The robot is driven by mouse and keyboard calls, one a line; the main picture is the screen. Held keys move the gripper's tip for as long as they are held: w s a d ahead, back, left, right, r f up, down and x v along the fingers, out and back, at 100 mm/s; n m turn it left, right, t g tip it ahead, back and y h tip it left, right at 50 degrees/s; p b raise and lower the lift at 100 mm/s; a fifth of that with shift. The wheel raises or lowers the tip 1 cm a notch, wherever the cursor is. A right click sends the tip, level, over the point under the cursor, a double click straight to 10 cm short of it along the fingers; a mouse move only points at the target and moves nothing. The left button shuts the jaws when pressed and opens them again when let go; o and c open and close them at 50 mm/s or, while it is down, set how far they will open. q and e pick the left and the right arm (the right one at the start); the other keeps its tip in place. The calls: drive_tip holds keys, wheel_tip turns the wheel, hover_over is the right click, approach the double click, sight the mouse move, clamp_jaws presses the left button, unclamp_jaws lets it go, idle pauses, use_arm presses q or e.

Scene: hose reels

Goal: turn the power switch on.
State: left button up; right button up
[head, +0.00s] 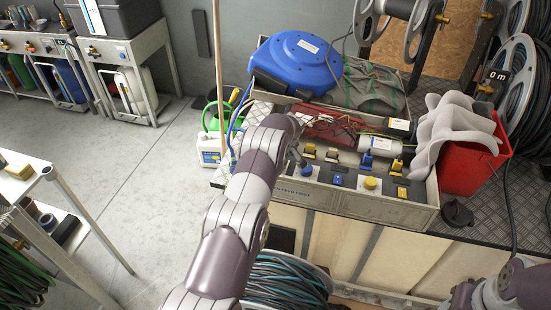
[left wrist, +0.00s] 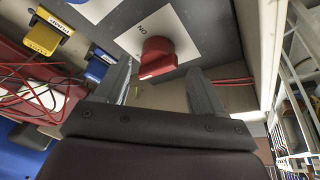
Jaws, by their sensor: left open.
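The power switch is a red rotary knob (left wrist: 158,52) on a white plate (left wrist: 172,25) marked "ON" in the left wrist view. My left gripper (left wrist: 160,70) is open, with one finger on each side of the knob in that picture. I cannot tell whether either finger touches it. In the head view my left arm reaches over the left part of the control panel (head: 325,176). Its wrist hides the knob and most of the gripper there. Part of my right arm shows at the lower right; its gripper is out of view.
Yellow and blue labelled switches (head: 370,183) stand on the panel, with red wires (head: 328,124) behind. A blue hose reel (head: 297,62) stands at the back. A red bin (head: 478,160) with grey cloth is at the right. A thin wooden pole (head: 218,60) rises left of the panel.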

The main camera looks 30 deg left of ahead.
use_arm(q)
drive_tip(key=shift+w+a+f, duration=0.15)
drive_tip(key=shift+w+f, duration=0.05)
drive_tip(key=shift+f, duration=0.4)
drive_tip(key=shift+w+f, duration=0.15)
drive_tip(key=shift+f, duration=0.4)
drive_tip(key=shift+a, duration=0.1)
drive_tip(key=c, duration=0.9)
